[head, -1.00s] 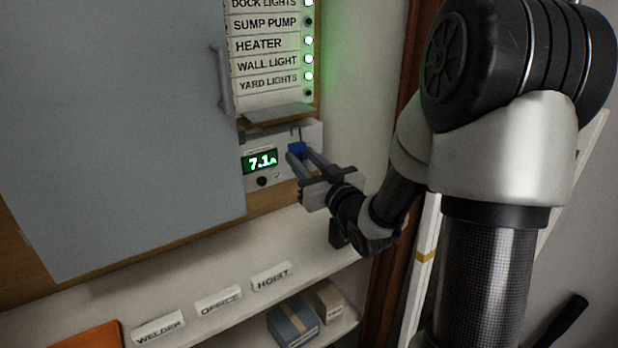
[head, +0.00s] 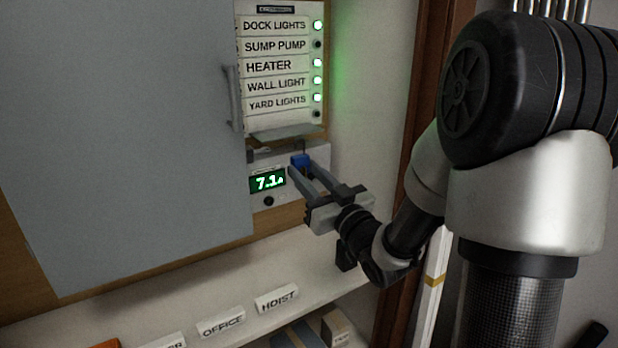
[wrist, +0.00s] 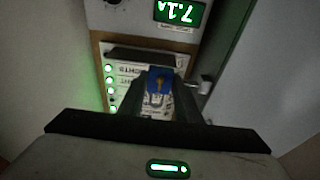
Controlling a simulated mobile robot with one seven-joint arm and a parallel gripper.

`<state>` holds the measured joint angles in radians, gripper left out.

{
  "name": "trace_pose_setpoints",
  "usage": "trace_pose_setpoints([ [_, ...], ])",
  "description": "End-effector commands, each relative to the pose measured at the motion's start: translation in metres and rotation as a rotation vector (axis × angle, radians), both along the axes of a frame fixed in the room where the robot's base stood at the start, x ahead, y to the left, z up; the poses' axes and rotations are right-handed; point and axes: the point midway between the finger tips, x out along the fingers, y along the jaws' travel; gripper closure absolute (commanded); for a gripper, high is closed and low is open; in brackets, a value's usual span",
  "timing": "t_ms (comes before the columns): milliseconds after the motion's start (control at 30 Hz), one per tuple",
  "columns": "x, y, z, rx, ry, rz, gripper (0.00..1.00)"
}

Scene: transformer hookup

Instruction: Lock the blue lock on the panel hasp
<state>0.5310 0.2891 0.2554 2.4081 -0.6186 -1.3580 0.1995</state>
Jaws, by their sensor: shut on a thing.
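The blue lock (head: 300,160) is between the fingertips of my gripper (head: 303,170), which is shut on it. It is just in front of the white box with the 7.1 A display, below the breaker panel (head: 284,75). A thin dark piece shows above the lock; I cannot tell whether it is the shackle or part of the hasp. In the wrist view the blue lock (wrist: 159,79) sits between the two fingers, with a brass-coloured spot on its face. I cannot make out the hasp, or whether the shackle passes through it.
The green display (head: 267,181) is left of the lock. A grey ledge (head: 287,134) juts out just above it. The grey panel door (head: 120,140) stands open at left with its handle (head: 231,98). A shelf with OFFICE (head: 221,326) and HOIST (head: 277,299) labels is below.

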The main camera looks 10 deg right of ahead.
Motion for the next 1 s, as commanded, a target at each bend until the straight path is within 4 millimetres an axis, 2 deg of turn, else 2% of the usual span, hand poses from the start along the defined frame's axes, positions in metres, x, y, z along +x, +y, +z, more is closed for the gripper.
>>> trace_pose_setpoints([
  [833, 0.049, 0.017, 0.000, 0.001, -0.002, 0.001, 0.96],
  [1000, 0.045, 0.027, -0.001, 0.000, -0.001, 0.002, 0.96],
])
